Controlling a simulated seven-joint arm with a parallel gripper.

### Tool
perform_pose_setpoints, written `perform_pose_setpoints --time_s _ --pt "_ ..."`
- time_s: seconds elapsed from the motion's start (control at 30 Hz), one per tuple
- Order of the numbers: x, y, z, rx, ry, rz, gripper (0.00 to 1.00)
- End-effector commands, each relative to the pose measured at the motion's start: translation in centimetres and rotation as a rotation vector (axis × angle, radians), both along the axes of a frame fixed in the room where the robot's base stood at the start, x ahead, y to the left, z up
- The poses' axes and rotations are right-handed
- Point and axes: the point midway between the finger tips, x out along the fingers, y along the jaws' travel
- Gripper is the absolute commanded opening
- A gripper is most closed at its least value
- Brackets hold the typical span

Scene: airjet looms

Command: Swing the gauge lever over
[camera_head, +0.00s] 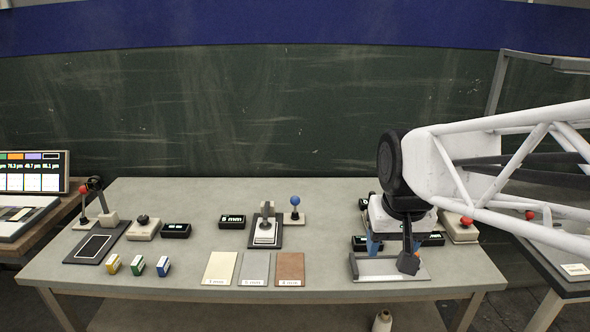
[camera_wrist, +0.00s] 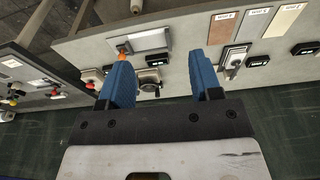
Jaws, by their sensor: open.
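My gripper (camera_head: 394,246) is at the right part of the bench, above a grey framed plate (camera_head: 362,277), with its blue fingers pointing down. In the wrist view the fingers (camera_wrist: 161,62) are apart with nothing held between them. A blue-knobbed lever (camera_head: 295,201) stands upright beside the gauge (camera_head: 266,232) at mid-bench, well left of my gripper. A dark part with an orange end (camera_head: 408,262) shows in front of my gripper; its orange end shows by one fingertip in the wrist view (camera_wrist: 124,48). I cannot tell which lever is the gauge lever.
A red-knobbed lever (camera_head: 84,190) stands at the bench's left end. A red-topped box (camera_head: 463,231) is right of my gripper. Three sample cards (camera_head: 255,269) lie at the front. Small colored blocks (camera_head: 137,265) stand front left. The surface between cards and framed plate is clear.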

Motion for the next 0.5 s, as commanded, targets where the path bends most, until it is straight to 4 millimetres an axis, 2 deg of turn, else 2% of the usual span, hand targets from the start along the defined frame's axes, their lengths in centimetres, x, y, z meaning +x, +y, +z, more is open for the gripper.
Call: perform_pose_setpoints --time_s 0.03,0.5 --pt "1.4 0.3 0.2 0.001 0.007 0.002 0.58" --pt "13.6 3.5 1.3 0.006 0.06 0.006 0.58"
